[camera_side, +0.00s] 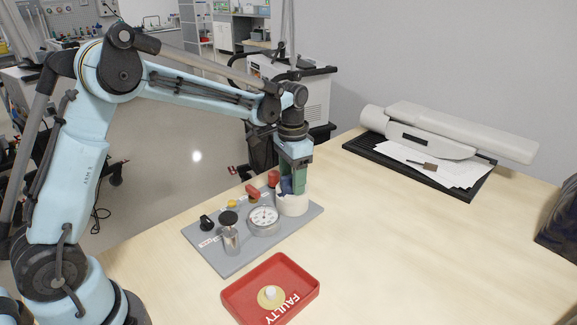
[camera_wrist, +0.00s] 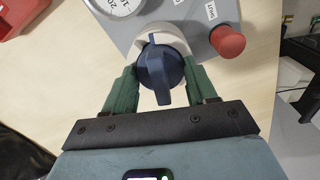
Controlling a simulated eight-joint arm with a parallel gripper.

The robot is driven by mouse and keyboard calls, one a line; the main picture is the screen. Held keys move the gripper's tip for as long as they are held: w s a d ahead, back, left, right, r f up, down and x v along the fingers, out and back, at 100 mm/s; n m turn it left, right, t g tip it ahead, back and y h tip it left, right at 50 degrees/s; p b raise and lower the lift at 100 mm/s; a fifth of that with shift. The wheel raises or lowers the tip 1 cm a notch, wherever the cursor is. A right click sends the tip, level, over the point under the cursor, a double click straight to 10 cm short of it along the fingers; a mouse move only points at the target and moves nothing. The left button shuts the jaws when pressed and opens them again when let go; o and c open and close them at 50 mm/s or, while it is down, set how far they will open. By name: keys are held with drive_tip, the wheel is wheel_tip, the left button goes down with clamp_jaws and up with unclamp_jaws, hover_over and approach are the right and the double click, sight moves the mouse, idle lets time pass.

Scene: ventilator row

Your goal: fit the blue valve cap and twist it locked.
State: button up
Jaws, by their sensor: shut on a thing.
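The blue valve cap (camera_wrist: 158,66) is dark blue with a raised bar handle. In the wrist view it sits at or over a white round socket (camera_wrist: 160,36), whose rim shows around its far side. My gripper (camera_wrist: 154,82) has green fingers on both sides of the cap, shut on it. In the side view my gripper (camera_side: 294,183) points straight down at the white socket (camera_side: 293,206) on the panel's right end. The cap (camera_side: 285,185) is partly hidden there by the fingers. I cannot tell whether it is fully seated.
A red FAULTY tray (camera_side: 240,300) holding a pale disc (camera_side: 271,297) stands in front.

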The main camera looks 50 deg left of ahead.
drive_tip(key=shift+m, duration=0.6)
drive_tip(key=m, duration=0.4)
drive_tip(key=shift+m, duration=0.3)
drive_tip(key=o, duration=1.1)
drive_tip(key=shift+r, duration=0.1)
drive_tip(key=shift+r, duration=3.4)
